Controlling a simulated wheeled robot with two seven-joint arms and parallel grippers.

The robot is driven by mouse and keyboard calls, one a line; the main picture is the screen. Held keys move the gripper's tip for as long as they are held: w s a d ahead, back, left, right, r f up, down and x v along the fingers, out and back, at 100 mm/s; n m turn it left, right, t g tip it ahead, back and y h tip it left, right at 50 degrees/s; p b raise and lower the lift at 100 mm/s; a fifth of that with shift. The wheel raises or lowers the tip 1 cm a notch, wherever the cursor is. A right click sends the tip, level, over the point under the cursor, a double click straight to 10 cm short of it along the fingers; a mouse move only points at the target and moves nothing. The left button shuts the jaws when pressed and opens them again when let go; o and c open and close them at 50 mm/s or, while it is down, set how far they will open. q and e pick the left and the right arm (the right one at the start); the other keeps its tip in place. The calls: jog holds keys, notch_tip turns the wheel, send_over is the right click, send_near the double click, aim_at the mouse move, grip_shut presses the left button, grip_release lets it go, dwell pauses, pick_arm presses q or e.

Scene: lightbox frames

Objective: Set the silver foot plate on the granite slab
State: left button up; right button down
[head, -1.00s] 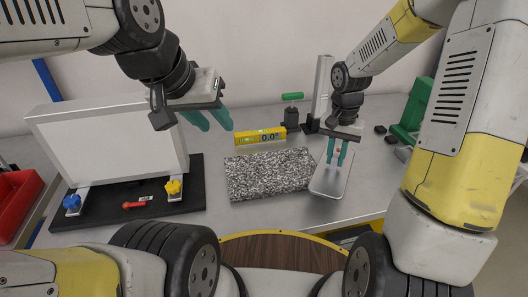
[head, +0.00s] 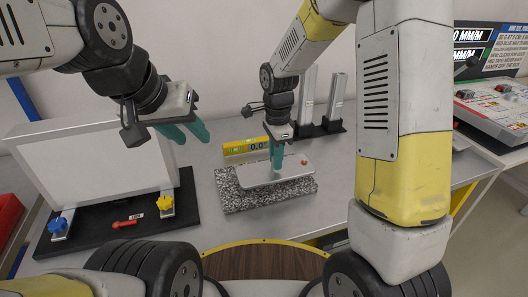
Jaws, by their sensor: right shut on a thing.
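The silver foot plate (head: 293,173) is a thin, light rectangle with rounded corners and a small reddish knob near its right end. It lies roughly level over the back part of the speckled granite slab (head: 245,201), long side across the picture. I cannot tell whether it touches the slab or hangs just above it. My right gripper (head: 277,166) points down and is shut on the plate's upper side; the exact grip is hard to see. My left gripper (head: 186,133) is open and empty, in the air to the left of the slab.
A yellow level with a digital display (head: 240,147) stands right behind the slab. A white panel on a black base (head: 100,226) with blue and yellow clamps fills the left. Metal uprights (head: 307,97) stand at the back. The bench right of the slab is clear.

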aim_at(264, 165)
jog(key=w+a, duration=0.1)
jog(key=a, duration=0.2)
jog(key=shift+w+f, duration=0.15)
jog(key=shift+w, duration=0.2)
jog(key=shift+w+a+f, duration=0.1)
jog(key=shift+a+f, duration=0.05)
jog(key=shift+f, duration=0.75)
jog(key=shift+w+a+f, duration=0.1)
jog(key=shift+f, duration=0.75)
jog(key=c, duration=1.3)
grip_release()
jog(key=shift+s+f, duration=0.1)
jog(key=shift+f, duration=0.1)
notch_tip(264, 165, up, 12)
jog(key=s+d+r+n+t+y, duration=0.2)
jog(key=s+d+r+n+t, duration=0.1)
jog(key=s+d+r+n, duration=0.55)
jog(key=s+d+r+n+t, duration=0.3)
jog(key=s+d+n, duration=0.2)
jog(key=s, duration=0.6)
jog(key=shift+d+r+n, duration=0.15)
jog(key=shift+d+n, duration=0.25)
jog(key=shift+n, duration=0.35)
